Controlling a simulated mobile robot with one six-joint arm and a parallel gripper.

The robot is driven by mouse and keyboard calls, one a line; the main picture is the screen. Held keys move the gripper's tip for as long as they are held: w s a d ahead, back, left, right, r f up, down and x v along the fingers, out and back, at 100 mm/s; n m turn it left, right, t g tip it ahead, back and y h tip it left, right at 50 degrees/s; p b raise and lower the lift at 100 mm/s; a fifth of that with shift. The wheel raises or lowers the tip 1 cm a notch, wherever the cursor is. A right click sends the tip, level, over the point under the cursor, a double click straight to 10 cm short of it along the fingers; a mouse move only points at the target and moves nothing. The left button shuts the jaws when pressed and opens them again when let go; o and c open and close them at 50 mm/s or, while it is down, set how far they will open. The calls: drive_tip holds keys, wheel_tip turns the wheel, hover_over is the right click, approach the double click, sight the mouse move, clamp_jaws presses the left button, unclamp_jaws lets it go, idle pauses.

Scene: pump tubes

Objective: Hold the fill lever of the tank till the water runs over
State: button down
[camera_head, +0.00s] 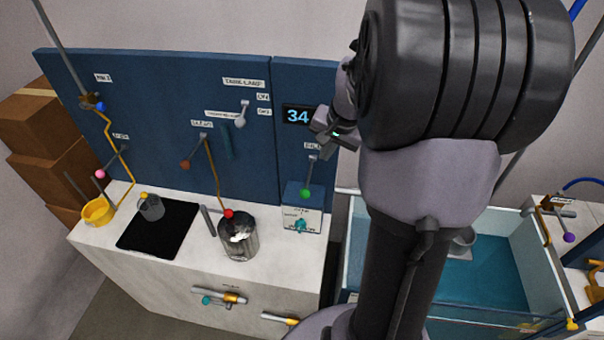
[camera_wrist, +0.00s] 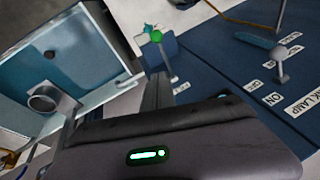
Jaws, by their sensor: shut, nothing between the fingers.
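The fill lever's green knob (camera_head: 305,194) hangs at the lower end of a thin rod on the blue panel, below a partly hidden label starting "FIL". The green knob also shows in the wrist view (camera_wrist: 157,36), beyond my fingertips. My gripper (camera_head: 338,138) is shut and empty, above and right of the knob; its fingers show in the wrist view (camera_wrist: 158,88). It looks apart from the knob; whether it touches the rod I cannot tell. The tank (camera_head: 535,255) with blue-green water stands at the right, partly hidden by my arm. I see no water running over.
A display (camera_head: 297,116) reads 34. A lamp lever (camera_head: 240,118) hangs left of it. Cardboard boxes (camera_head: 45,165) stand at the left.

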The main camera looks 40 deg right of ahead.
hover_over(307, 188)
drive_tip(key=s+d, duration=0.2)
wheel_tip(307, 188, down, 9)
drive_tip(key=a+f, duration=0.1)
drive_tip(key=a+f+b, duration=0.1)
drive_tip(key=f, duration=0.1)
drive_tip(key=shift+w+a+f, duration=0.1)
drive_tip(key=shift+w+f, duration=0.1)
drive_tip(key=shift+f, duration=0.1)
